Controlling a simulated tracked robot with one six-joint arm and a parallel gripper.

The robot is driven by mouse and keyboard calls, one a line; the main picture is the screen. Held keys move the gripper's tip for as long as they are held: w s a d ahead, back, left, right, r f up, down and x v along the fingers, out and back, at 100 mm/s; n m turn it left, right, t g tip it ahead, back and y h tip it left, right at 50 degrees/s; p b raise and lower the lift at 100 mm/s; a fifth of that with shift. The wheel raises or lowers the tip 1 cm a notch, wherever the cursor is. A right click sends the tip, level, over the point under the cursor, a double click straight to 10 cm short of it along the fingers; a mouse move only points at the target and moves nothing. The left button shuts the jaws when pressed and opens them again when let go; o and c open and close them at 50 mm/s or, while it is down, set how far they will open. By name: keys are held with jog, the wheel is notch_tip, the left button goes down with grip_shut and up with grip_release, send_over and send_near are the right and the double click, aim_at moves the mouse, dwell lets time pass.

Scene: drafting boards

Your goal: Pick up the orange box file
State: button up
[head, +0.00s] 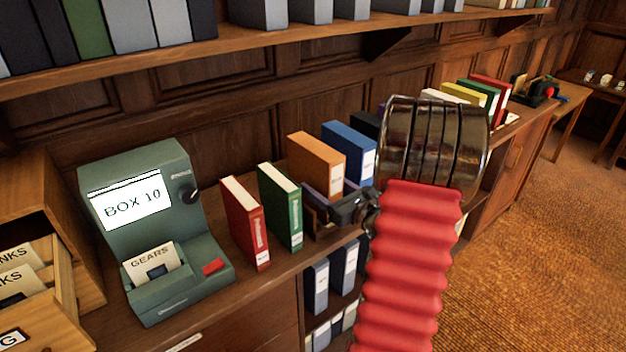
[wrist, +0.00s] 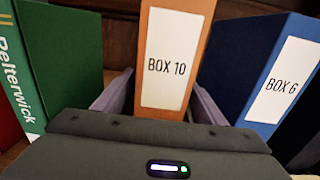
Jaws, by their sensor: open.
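The orange box file (head: 315,163) stands upright on the wooden counter, between a green book and a blue box file. In the wrist view the orange box file (wrist: 172,62) shows a white label reading "BOX 10". My gripper (head: 325,205) is open in front of it. In the wrist view one purple finger of my gripper (wrist: 160,98) is at each side of the orange box file's spine. I cannot tell whether the fingers touch it. My red ribbed arm hides part of the counter to the right.
The green book (head: 281,207) is close on the left and the blue box file (head: 349,150) labelled "BOX 6" close on the right. A red book (head: 245,222) and a green machine (head: 150,230) showing "BOX 10" stand further left. A shelf (head: 270,45) overhangs behind.

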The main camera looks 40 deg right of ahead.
jog(key=shift+c, duration=0.4)
jog(key=shift+w+r, duration=0.1)
grip_shut()
dwell(0.7)
